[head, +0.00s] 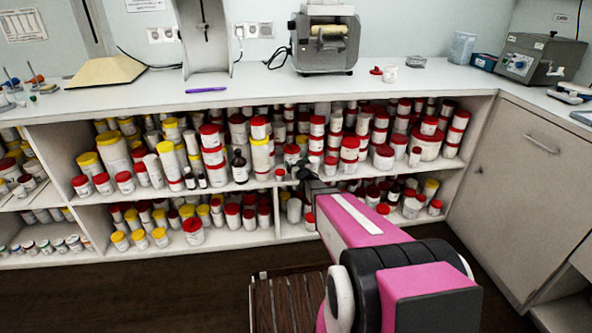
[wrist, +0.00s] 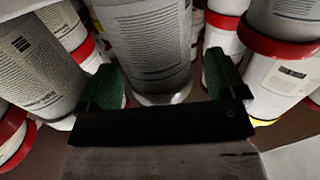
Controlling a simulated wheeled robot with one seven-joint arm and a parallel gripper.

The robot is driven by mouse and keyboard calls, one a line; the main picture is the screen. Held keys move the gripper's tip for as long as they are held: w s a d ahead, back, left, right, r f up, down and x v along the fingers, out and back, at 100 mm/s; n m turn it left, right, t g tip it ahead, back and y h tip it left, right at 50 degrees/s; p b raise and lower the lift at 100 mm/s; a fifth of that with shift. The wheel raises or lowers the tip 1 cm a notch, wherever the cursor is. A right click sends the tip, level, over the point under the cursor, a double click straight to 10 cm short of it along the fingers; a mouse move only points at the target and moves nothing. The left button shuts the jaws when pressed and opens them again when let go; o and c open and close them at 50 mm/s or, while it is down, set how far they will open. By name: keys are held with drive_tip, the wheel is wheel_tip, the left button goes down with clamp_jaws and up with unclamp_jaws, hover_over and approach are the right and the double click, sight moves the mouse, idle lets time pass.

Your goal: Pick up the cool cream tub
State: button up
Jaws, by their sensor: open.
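My gripper (wrist: 166,82) is open in the wrist view, with one green-padded finger on each side. A white tub (wrist: 148,42) with small printed text stands between and just beyond the fingertips; its base rim shows between them. I cannot tell whether the fingers touch it. No label that I can read names the cool cream tub, so I cannot tell which tub it is. In the head view my gripper (head: 304,172) reaches to the middle of the shelves, among red-lidded white tubs; the tub in front of it is mostly hidden there.
Tubs crowd close on both sides in the wrist view, including a printed one (wrist: 38,62) at left and a red-rimmed one (wrist: 278,45) at right. The shelf unit (head: 275,186) has boards above and below. A worktop (head: 270,88) with machines runs above it.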

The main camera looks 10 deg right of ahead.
drive_tip(key=shift+w, duration=0.3)
drive_tip(key=shift+s, duration=0.1)
drive_tip(key=c, duration=1.1)
drive_tip(key=shift+o, duration=0.2)
